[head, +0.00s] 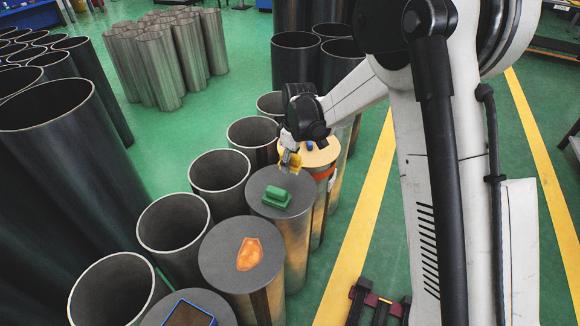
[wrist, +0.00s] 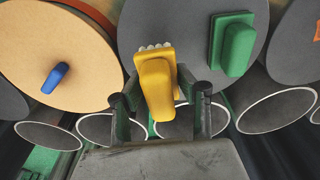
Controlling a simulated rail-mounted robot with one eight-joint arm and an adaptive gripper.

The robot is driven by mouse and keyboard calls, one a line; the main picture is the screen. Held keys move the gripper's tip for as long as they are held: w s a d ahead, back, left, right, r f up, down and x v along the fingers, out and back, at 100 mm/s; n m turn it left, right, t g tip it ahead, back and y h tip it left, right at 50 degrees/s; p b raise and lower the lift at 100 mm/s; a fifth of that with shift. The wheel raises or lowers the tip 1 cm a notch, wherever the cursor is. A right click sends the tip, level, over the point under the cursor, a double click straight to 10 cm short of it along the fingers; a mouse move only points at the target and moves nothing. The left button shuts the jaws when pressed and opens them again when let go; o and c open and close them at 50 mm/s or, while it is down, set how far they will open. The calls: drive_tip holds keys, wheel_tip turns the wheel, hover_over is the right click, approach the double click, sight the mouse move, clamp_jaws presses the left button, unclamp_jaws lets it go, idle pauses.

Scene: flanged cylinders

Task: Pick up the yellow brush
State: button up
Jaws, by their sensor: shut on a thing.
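The yellow brush (wrist: 157,85) is between the two fingers of my gripper (wrist: 160,88) in the wrist view, with a row of pale bristles at its far end. My gripper is shut on it. In the head view the yellow brush (head: 289,159) hangs below my gripper (head: 290,152), close to the grey cylinder top with the green brush. Whether it touches that top or is above it, I cannot tell for certain.
A green brush (head: 276,196) lies on a grey cylinder top (head: 262,207). Behind is a tan top with a blue object (wrist: 54,78). Nearer are an orange piece (head: 249,254) and a blue-edged item (head: 190,316). Open cylinders (head: 175,222) stand to the left.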

drive_tip(key=s+a+r+p, duration=0.2)
drive_tip(key=s+a+r, duration=0.4)
drive_tip(key=s+a, duration=0.1)
drive_tip(key=shift+s+a+r, duration=0.25)
drive_tip(key=shift+s+a, duration=0.15)
drive_tip(key=shift+s, duration=0.25)
drive_tip(key=o, duration=0.5)
drive_tip(key=shift+c, duration=1.3)
